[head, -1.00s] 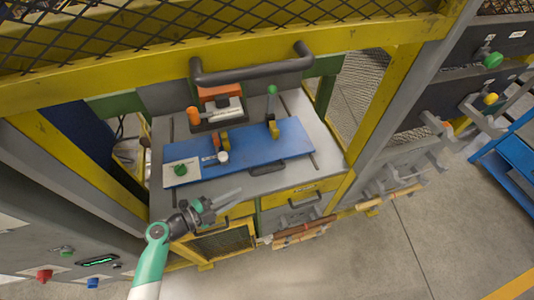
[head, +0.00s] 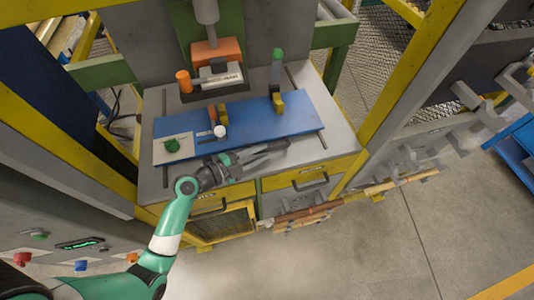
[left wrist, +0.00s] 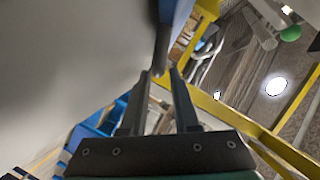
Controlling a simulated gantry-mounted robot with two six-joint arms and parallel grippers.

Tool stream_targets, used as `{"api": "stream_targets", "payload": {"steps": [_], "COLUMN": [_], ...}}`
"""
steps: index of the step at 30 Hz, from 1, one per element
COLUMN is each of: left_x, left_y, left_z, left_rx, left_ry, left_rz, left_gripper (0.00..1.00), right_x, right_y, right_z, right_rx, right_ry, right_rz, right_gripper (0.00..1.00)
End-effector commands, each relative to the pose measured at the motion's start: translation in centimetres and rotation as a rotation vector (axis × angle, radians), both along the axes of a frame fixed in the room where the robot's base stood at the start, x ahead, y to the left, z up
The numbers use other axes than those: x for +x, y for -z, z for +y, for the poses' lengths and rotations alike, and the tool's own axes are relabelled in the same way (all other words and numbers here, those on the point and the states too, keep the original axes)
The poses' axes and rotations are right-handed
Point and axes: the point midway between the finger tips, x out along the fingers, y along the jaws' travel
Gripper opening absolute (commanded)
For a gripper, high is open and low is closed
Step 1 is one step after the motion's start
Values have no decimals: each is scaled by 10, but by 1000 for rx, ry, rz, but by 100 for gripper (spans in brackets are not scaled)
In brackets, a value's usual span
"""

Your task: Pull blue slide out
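The blue slide (head: 285,115) is a flat blue plate lying on the grey machine table. A pale square with a green knob (head: 172,145) is at its left end. My left gripper (head: 284,148) is at the slide's front edge, by its dark handle, which the fingers mostly cover in the head view. In the left wrist view the two fingers (left wrist: 160,76) stand apart, with the dark handle (left wrist: 162,45) at or between their tips; whether they touch it I cannot tell. A bit of blue slide (left wrist: 178,15) shows beside it. My right gripper is out of view.
Yellow toggle clamps (head: 279,102), a white-capped part (head: 220,131) and an orange knob (head: 184,81) stand on or behind the slide. An orange press head (head: 217,50) hangs behind. Drawers (head: 307,178) are below the table front. Wooden turned pieces (head: 305,213) lie below right.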

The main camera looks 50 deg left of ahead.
Motion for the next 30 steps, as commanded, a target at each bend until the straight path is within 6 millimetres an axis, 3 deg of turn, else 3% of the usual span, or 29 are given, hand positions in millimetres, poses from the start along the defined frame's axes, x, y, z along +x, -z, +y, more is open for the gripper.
{"api": "stream_targets", "payload": {"steps": [6,14,15,20,30], "left_x": [25,27,27,27,27], "left_y": [5,6,6,6,6], "left_z": [-3,-4,-3,-3,-3], "left_rx": [0,0,0,0,1], "left_ry": [0,-1,-1,-1,-2], "left_rz": [0,1,1,1,1], "left_gripper": [30,30,28,0,0], "right_x": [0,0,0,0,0], "right_y": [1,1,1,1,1], "right_z": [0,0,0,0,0], "right_rx": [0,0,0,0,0], "right_ry": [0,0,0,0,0], "right_rz": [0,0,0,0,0], "right_gripper": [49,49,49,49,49]}}
